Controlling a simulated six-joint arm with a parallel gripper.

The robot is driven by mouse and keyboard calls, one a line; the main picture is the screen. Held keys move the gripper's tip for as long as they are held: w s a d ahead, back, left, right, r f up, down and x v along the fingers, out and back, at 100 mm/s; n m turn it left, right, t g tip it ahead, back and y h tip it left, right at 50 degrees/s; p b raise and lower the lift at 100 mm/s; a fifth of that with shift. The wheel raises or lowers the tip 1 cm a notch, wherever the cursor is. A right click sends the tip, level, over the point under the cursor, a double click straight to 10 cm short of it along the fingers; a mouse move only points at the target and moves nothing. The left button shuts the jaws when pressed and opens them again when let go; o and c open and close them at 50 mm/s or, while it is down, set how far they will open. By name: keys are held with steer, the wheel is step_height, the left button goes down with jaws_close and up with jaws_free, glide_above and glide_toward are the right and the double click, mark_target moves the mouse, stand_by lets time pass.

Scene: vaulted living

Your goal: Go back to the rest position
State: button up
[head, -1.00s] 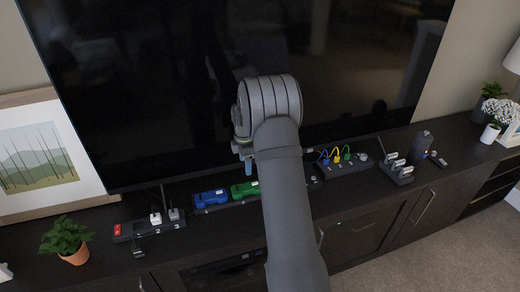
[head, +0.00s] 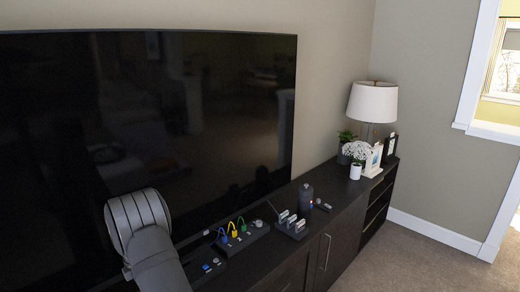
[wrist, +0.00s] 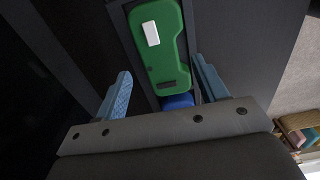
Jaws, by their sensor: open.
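My gripper (wrist: 162,72) is open in the wrist view, with a light-blue finger on each side. A green device (wrist: 160,45) with a white label lies beyond and between the fingers, on a dark holder. I see no finger touching it. A blue device (wrist: 178,101) shows partly behind the gripper's edge. In the head view my arm is at the lower left before the television, and the gripper itself is hidden.
The dark cabinet (head: 343,222) runs below the large television (head: 225,120). On it stand yellow, blue and green padlock-like items (head: 232,230), a rack of small units (head: 291,223), a dark cylinder (head: 306,196), a white-flower pot (head: 355,171) and a lamp (head: 372,101). Carpet at right is clear.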

steer(key=shift+r, duration=0.45)
steer(key=shift+f, duration=0.1)
